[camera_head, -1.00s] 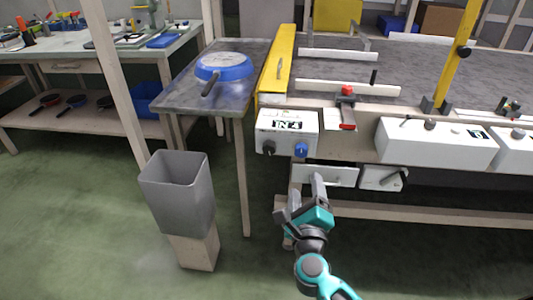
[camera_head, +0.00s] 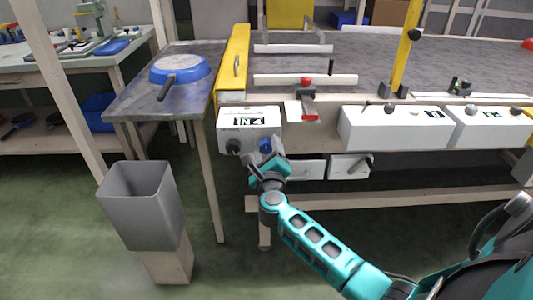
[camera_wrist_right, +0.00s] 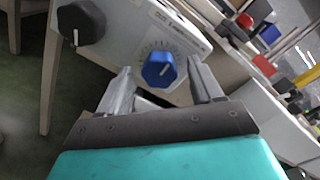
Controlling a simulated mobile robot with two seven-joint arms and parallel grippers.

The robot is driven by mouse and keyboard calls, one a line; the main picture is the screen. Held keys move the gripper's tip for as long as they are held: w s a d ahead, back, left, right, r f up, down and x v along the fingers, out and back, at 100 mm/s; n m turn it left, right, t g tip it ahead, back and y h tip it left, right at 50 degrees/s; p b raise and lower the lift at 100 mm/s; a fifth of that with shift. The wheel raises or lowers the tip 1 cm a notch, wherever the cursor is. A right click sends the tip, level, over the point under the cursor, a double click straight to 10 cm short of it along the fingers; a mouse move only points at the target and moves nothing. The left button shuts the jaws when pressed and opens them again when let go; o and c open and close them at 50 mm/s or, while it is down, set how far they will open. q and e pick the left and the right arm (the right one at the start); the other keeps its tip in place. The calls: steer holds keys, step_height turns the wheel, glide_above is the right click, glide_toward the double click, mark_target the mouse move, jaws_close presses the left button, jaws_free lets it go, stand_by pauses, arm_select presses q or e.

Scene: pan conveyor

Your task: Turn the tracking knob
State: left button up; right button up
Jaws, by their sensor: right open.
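A white control box (camera_head: 249,116) at the left end of the conveyor front carries a blue knob (camera_head: 265,145) and a black knob (camera_head: 233,147). I cannot read which knob is labelled tracking. In the right wrist view the blue knob (camera_wrist_right: 159,70), with a white pointer line and a printed dial around it, lies between the open fingers of my right gripper (camera_wrist_right: 158,78). The black knob (camera_wrist_right: 82,22) is outside them at upper left. In the head view my right gripper (camera_head: 262,162) is just below the blue knob, partly covering it. Contact is not clear. My left gripper is out of view.
A blue pan (camera_head: 180,68) lies on the metal side table (camera_head: 135,105) at left. A grey bin (camera_head: 140,215) stands in front of it. More white boxes (camera_head: 392,128) line the conveyor front. A yellow rail (camera_head: 235,60) borders the belt (camera_head: 370,65).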

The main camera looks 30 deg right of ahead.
steer(key=shift+w, duration=0.2)
steer(key=c, duration=1.1)
